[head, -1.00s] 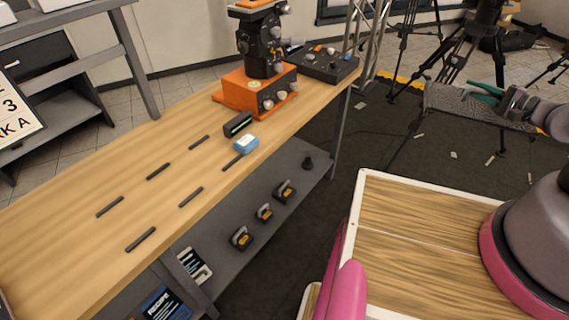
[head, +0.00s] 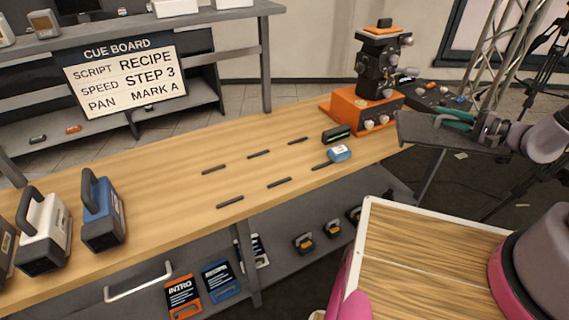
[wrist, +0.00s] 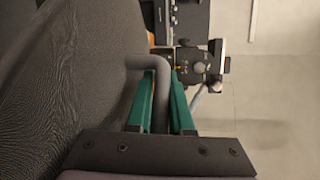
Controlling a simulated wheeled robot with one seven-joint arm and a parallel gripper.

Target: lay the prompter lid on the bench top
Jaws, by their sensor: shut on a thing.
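The prompter lid (head: 422,133) is a dark, thin panel with a grey handle. My gripper (head: 456,118), with green fingers, is shut on that handle at the right of the head view. The lid is held raised and appears just beyond the bench's right end; its exact height above the top is unclear. In the wrist view the grey handle (wrist: 150,63) sits between the green fingers (wrist: 162,100), and the dark textured lid (wrist: 75,75) fills the left. The wooden bench top (head: 150,200) runs across the head view, with several short dark strips (head: 230,202) on it.
An orange-based device (head: 362,110) and a dark control box (head: 430,97) stand at the bench's right end. A small black box (head: 337,134) and a blue block (head: 339,153) lie nearer. Blue (head: 103,215) and white (head: 43,230) handled cases stand left. The middle left is clear.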

